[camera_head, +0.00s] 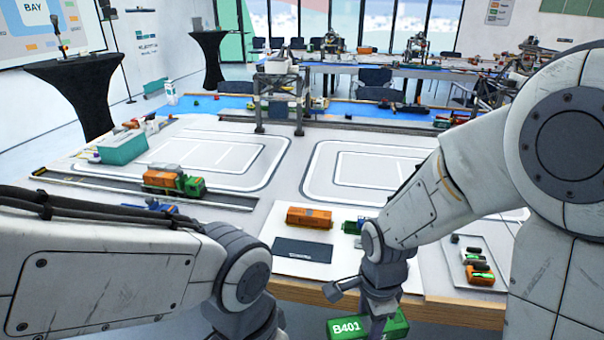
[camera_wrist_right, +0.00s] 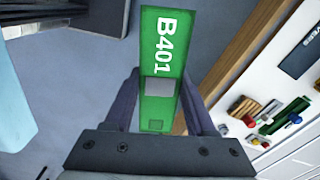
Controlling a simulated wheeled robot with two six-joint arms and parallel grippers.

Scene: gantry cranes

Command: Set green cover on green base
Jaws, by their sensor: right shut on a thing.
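The green cover, marked B401, (camera_head: 352,327) is held by my right gripper (camera_head: 377,318) low in front of the table's front edge. In the right wrist view, the green cover (camera_wrist_right: 160,60) lies between the two fingers of my right gripper (camera_wrist_right: 158,100), with its label facing the camera. A low green part (camera_head: 352,226), likely the green base, sits on the white board, partly hidden by my right arm. It seems to show also in the right wrist view (camera_wrist_right: 288,115). My left arm reaches in at lower left; its gripper is out of frame.
The white board (camera_head: 285,266) also carries an orange block (camera_head: 309,217) and a dark plate (camera_head: 303,250). A white tray (camera_head: 455,262) with small green and orange parts is at right. A truck (camera_head: 173,182) and gantry crane (camera_head: 279,100) stand farther back. The wooden table edge (camera_head: 450,314) is close.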

